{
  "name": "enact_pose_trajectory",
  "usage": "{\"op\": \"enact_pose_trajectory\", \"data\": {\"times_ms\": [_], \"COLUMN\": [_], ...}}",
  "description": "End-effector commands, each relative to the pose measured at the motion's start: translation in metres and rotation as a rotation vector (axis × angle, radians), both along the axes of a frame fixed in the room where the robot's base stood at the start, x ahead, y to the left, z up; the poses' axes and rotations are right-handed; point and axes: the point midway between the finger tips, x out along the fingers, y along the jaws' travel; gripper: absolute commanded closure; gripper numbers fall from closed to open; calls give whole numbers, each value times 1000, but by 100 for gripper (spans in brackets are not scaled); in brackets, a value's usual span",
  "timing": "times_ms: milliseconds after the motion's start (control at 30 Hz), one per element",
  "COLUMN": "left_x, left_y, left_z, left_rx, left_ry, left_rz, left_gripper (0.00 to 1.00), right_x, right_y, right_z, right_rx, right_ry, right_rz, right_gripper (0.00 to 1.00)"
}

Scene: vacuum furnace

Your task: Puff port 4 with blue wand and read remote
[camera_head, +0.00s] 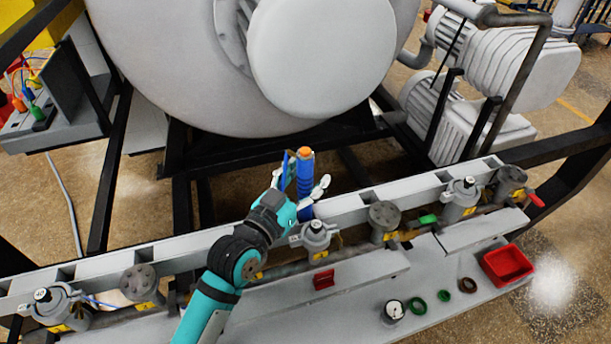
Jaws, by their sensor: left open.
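The blue wand (305,172) stands roughly upright with an orange tip, behind the grey rail. My left gripper (303,188) is open at the wand, with its fingers on either side of the blue body. Whether they touch it I cannot tell. Capped grey ports show along the rail: one at the far left (54,304), one just below the gripper (316,234), and one to the right (462,194). Their number labels are too small to read. I cannot make out a remote for certain. My right gripper is not in view.
The big white furnace vessel (150,60) fills the back. Pumps (490,60) stand at the right. Black frame bars surround the rail.

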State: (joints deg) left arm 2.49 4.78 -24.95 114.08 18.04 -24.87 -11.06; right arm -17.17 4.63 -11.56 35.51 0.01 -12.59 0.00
Motion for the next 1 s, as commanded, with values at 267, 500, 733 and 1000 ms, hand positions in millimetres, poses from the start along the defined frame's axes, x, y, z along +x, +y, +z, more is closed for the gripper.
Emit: {"op": "enact_pose_trajectory", "data": {"times_ms": [267,500,733,1000], "left_x": [0,0,0,0], "left_y": [0,0,0,0], "left_z": [34,80,100,101], "left_rx": [-3,-3,-2,-2], "left_ry": [-9,-7,-3,-3], "left_rz": [0,1,0,1], "left_gripper": [42,42,42,42], "right_x": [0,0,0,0], "right_y": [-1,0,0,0], "right_z": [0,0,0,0], "right_rx": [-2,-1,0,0], "right_ry": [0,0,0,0], "right_rz": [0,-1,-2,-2], "right_gripper": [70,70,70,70]}}
